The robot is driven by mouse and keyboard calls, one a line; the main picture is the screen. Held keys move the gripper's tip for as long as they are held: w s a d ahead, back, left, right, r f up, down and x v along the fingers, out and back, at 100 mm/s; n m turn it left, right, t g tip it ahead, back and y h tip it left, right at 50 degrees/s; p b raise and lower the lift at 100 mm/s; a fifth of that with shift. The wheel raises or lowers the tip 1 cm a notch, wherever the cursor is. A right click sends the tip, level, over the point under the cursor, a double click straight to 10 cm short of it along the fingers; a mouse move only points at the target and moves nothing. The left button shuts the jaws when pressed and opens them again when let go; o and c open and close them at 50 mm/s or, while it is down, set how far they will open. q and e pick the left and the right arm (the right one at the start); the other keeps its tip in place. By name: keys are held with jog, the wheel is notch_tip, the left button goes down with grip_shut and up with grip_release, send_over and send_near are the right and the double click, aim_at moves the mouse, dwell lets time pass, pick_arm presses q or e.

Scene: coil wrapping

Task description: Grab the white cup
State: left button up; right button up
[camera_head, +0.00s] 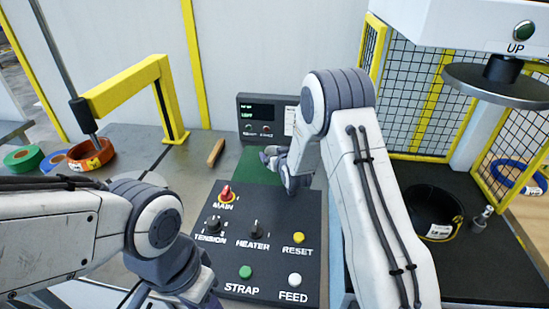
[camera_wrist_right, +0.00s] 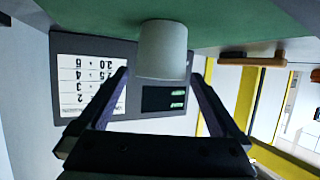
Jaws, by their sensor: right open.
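The white cup (camera_wrist_right: 162,48) stands on a green mat (camera_wrist_right: 260,22) in the right wrist view, which shows the scene upside down. My right gripper (camera_wrist_right: 158,76) is open, with its two dark fingers pointing toward the cup, one on each side of it in the picture. I cannot tell whether the fingers touch the cup.
A control panel (camera_head: 265,270) with knobs and buttons is in front of the mat, and a small display box (camera_head: 259,118) behind it. A yellow post (camera_head: 168,100) and colored tape rolls (camera_head: 91,155) are farther left.

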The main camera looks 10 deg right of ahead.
jog(key=shift+w+f, duration=0.1)
jog(key=shift+w, duration=0.15)
jog(key=c, duration=1.3)
jog(key=shift+o, duration=0.2)
